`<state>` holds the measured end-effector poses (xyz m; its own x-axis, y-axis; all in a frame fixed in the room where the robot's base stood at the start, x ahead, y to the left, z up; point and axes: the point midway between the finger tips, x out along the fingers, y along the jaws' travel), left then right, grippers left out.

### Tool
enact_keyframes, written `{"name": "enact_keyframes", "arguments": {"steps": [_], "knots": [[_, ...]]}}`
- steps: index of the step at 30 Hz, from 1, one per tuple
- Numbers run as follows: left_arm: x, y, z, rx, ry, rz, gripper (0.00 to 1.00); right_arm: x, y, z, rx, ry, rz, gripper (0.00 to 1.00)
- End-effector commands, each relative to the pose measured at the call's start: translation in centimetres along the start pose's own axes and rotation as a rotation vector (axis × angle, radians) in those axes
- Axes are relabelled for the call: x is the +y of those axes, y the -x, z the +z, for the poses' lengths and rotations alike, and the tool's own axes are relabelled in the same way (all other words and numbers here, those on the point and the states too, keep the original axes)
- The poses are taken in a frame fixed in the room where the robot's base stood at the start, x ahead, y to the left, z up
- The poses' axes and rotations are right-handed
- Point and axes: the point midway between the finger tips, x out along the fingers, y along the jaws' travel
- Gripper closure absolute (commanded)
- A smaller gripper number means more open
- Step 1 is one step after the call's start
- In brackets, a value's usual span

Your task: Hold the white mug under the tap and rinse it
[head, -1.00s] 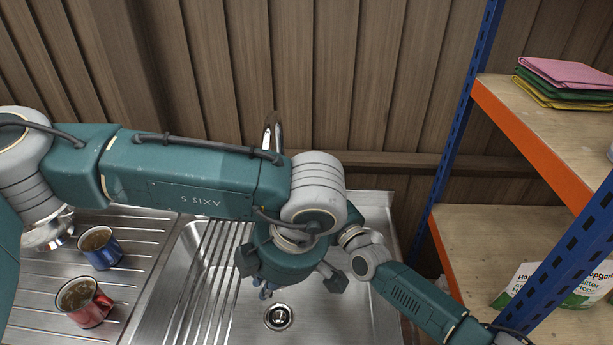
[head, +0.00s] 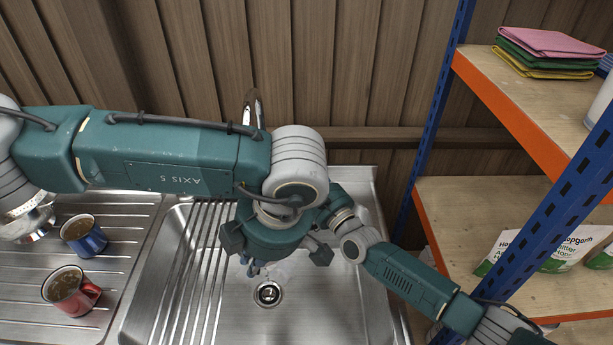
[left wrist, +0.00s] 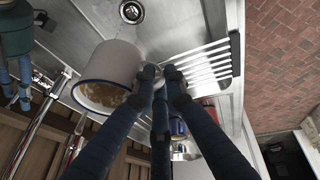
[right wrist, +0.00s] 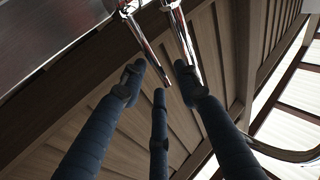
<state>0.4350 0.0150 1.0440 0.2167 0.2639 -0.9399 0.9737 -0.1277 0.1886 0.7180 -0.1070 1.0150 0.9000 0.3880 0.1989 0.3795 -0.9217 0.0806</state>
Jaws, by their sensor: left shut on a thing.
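The white mug (left wrist: 112,65) with a blue rim shows in the left wrist view, its mouth turned to the lower left and brown residue inside. My left gripper (left wrist: 160,74) is shut on the mug's handle side. In the head view my left gripper (head: 252,268) hangs over the sink basin (head: 345,310), and my arm hides the mug. The chrome tap (head: 253,108) rises behind my left arm. My right gripper (right wrist: 160,72) has its fingers apart, with chrome tap parts (right wrist: 181,35) ahead of and between them. I cannot tell whether water runs.
A blue mug (head: 84,238) and a red mug (head: 72,291) with brown liquid stand on the drainboard (head: 25,275) at left. The drain (head: 268,293) is clear. A shelf rack (head: 520,110) with folded cloths (head: 548,55) stands close at right.

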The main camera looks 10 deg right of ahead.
Motion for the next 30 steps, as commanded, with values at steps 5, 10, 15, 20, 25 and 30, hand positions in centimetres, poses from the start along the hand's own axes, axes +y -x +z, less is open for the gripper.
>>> {"name": "enact_keyframes", "arguments": {"steps": [5, 10, 15, 20, 25, 30], "knots": [[0.0, 0.0, 0.0, 0.000, 0.000, 0.001, 1.00, 0.0, 4.1, 0.1, -0.003, 0.000, -0.001, 0.68], [0.0, 0.0, 0.0, 0.000, 0.000, 0.001, 1.00, 0.0, 7.5, 0.0, -0.001, 0.001, 0.000, 0.68], [0.0, 0.0, 0.0, 0.000, 0.000, 0.001, 1.00, 0.0, 9.5, 0.0, 0.000, 0.002, 0.000, 0.68], [0.0, 0.0, 0.0, 0.000, 0.000, 0.001, 1.00, 0.0, 10.1, -0.1, 0.003, 0.001, 0.000, 0.68], [0.0, 0.0, 0.0, 0.000, 0.000, 0.001, 1.00, 0.0, 10.1, -0.1, 0.003, 0.001, 0.000, 0.68], [0.8, -0.1, -0.1, 0.000, 0.004, 0.001, 1.00, 0.0, 10.1, -0.1, 0.003, 0.000, 0.000, 0.68]]}}
